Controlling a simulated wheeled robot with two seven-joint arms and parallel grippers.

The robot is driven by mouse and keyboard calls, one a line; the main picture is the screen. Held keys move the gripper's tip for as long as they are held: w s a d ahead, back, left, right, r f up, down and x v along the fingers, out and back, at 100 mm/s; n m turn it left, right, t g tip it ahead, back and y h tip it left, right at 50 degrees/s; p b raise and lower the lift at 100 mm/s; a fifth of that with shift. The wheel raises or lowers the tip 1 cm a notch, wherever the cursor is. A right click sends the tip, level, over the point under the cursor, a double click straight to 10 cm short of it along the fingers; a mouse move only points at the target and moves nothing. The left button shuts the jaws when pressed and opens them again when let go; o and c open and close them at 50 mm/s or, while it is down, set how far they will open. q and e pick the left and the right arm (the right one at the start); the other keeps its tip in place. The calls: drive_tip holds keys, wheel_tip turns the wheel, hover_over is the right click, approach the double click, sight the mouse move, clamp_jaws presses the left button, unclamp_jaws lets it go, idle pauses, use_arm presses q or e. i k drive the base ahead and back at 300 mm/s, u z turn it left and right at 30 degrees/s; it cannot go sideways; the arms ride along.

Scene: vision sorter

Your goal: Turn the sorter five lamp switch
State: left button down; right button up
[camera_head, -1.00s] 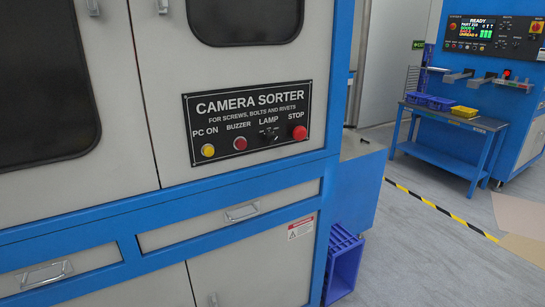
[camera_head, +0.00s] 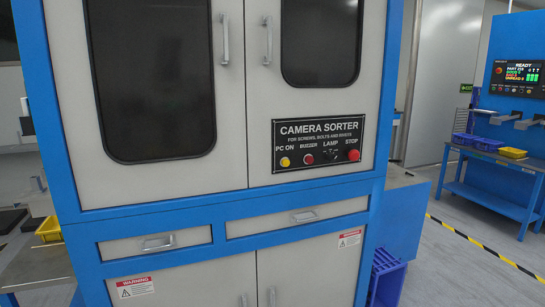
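The camera sorter (camera_head: 240,205) is a grey and blue cabinet that fills the middle of the head view. Its black control panel (camera_head: 318,143) is on the right door. The lamp switch (camera_head: 332,154) is a small black knob under the word LAMP. It sits between the red buzzer button (camera_head: 308,158) and the red stop button (camera_head: 354,155). The yellow PC ON button (camera_head: 285,162) is at the panel's left. The knob's exact setting is too small to tell. Neither of my grippers is in view.
A blue crate (camera_head: 388,278) stands on the floor at the sorter's right side. A blue bench (camera_head: 490,195) with bins is at the far right, beyond yellow-black floor tape (camera_head: 485,246). Open floor (camera_head: 445,270) lies between. A metal table (camera_head: 35,268) stands at the left.

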sight(332, 158)
drive_tip(key=u, duration=0.6)
drive_tip(key=i, duration=0.75)
drive_tip(key=u, duration=0.1)
